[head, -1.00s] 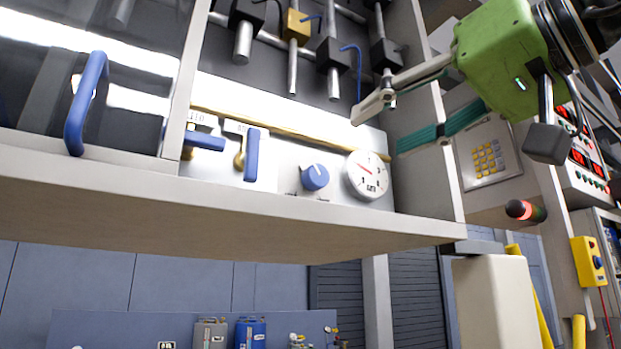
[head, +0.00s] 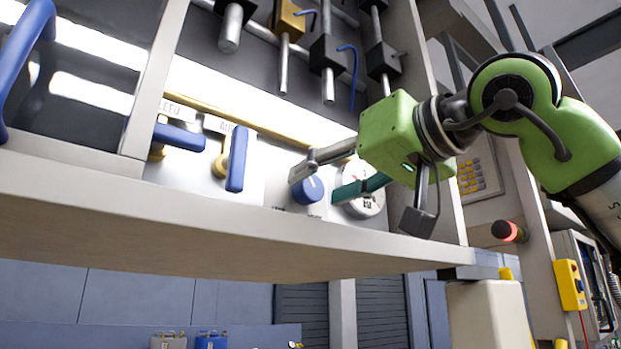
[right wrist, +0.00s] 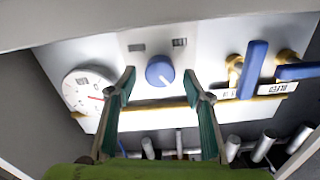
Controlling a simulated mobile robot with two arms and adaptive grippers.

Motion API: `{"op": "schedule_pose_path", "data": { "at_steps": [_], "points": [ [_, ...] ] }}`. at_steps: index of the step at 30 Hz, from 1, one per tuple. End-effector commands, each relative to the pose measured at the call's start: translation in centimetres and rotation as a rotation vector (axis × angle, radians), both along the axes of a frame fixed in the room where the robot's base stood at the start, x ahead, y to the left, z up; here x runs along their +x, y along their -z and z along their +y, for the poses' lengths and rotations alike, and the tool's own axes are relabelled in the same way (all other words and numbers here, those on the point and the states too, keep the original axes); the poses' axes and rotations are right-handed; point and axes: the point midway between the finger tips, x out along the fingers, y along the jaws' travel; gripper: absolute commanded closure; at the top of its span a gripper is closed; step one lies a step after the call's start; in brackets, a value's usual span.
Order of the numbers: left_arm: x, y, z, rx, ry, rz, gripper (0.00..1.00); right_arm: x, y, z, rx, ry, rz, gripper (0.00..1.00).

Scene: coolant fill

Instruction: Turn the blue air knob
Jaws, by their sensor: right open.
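The blue air knob (head: 308,189) is a round blue dial with a white pointer mark, on the white panel inside the cabinet, left of the gauge. It also shows in the right wrist view (right wrist: 160,71), ahead of and between the two open fingers. My right gripper (head: 318,182) is open, with its green palm to the right of the knob and its fingers reaching left toward it. In the right wrist view the right gripper (right wrist: 163,85) has a clear gap on each side of the knob, with no contact visible. My left gripper is not in view.
The round gauge (head: 362,190) is right of the knob, partly behind my fingers. Two blue valve handles are left of it, one vertical (head: 237,158) and one horizontal (head: 180,136). The cabinet's front ledge (head: 200,205) runs below. Metal rods hang above.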

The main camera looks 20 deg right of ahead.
Motion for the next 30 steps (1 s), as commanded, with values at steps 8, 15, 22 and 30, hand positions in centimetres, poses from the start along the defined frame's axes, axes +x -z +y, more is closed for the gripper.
{"op": "schedule_pose_path", "data": {
  "at_steps": [8, 15, 22, 30],
  "points": [
    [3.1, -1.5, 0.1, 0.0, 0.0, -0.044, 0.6, 3.0, -0.1, 1.0, 0.0, 0.0, 0.0, 0.53],
    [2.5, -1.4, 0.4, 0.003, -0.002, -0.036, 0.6, 3.3, 0.0, 1.2, 0.0, -0.001, -0.001, 0.53],
    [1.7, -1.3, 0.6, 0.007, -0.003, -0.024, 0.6, 3.3, 0.0, 1.2, 0.0, -0.001, -0.001, 0.87],
    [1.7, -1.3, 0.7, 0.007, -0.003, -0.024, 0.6, 3.3, 0.0, 1.2, 0.008, -0.001, 0.002, 0.92]
  ]
}}
